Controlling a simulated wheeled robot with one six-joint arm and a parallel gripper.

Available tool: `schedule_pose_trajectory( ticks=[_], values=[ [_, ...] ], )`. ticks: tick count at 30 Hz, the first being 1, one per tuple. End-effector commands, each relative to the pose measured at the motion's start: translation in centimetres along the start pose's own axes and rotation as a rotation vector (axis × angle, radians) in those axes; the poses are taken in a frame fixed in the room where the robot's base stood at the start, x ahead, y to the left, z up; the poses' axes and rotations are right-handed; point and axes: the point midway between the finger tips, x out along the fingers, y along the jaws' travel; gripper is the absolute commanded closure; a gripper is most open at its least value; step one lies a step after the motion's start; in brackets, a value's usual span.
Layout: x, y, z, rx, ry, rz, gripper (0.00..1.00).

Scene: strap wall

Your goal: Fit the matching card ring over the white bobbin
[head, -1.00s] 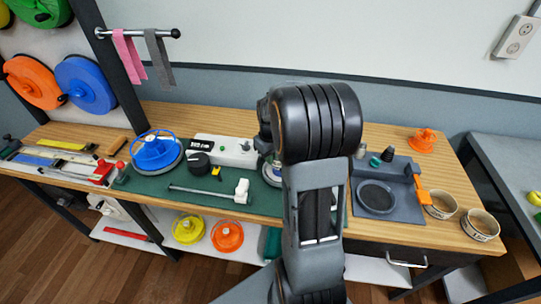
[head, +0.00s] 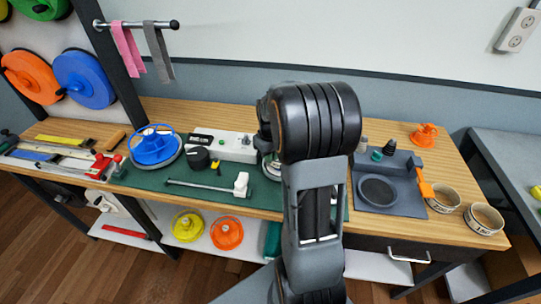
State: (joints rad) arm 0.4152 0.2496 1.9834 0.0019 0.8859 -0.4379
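Two round, pale card rings with dark printing stand at the right end of the bench: one ring (head: 443,207) and a second ring (head: 484,227) at the front corner. I cannot read their printing. No white bobbin can be made out for certain. A round, pale metallic thing (head: 271,168) shows only in part at the left edge of my arm. A small white piece (head: 241,184) sits at the end of a grey rod on the green mat. My arm fills the middle of the view, and my gripper is hidden behind it.
A blue reel (head: 155,148), a white box (head: 228,146) and a black knob (head: 196,159) stand at the left on the green mat (head: 148,182). An orange spool (head: 424,135) stands behind.

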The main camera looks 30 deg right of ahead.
Motion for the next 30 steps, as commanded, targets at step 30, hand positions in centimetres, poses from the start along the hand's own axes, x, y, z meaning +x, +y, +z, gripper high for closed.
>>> schedule_pose_trajectory(
  ticks=[30],
  values=[
    [-7.7,-0.8,0.5,-0.006,-0.005,0.005,0.64]
  ],
)
